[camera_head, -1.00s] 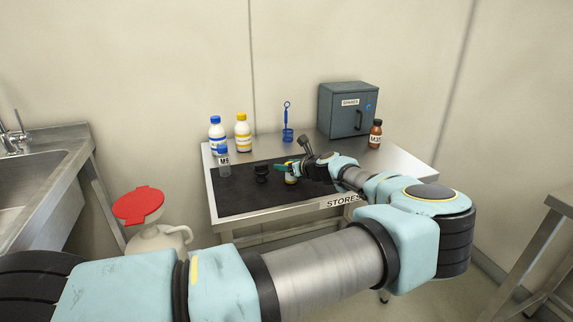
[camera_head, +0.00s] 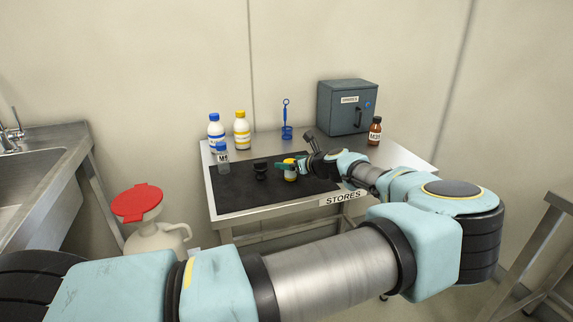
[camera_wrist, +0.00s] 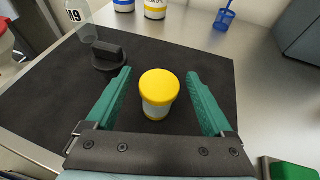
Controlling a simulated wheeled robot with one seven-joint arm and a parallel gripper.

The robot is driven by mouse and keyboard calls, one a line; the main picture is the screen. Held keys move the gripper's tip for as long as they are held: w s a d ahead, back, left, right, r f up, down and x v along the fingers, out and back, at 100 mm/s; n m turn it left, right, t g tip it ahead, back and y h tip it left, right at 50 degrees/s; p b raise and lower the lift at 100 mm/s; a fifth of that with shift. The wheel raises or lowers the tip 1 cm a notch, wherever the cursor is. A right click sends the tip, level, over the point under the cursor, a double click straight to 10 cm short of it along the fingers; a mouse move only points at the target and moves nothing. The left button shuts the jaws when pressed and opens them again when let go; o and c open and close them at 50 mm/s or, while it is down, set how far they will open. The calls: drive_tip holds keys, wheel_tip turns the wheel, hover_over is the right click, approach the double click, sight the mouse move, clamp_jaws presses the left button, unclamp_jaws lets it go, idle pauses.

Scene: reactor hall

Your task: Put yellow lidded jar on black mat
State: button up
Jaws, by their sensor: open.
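The yellow lidded jar (camera_wrist: 158,93) stands upright on the black mat (camera_wrist: 207,141) in the wrist view. In the head view the jar (camera_head: 290,170) shows on the black mat (camera_head: 235,197), near the mat's right part. My gripper (camera_wrist: 158,95) is open, with one green finger on each side of the jar and a visible gap to both. In the head view my gripper (camera_head: 291,167) is small and partly overlaps the jar.
A black handled object (camera_wrist: 108,57) stands on the mat left of the jar. A clear bottle (camera_head: 223,160), a blue-capped bottle (camera_head: 216,133) and a yellow-capped bottle (camera_head: 242,131) stand further left. A blue holder (camera_head: 287,132), grey cabinet (camera_head: 347,107) and brown bottle (camera_head: 375,131) are behind.

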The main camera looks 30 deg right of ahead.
drive_tip(key=b+v, duration=0.1)
drive_tip(key=v, duration=0.7)
drive_tip(key=shift+s, duration=0.35)
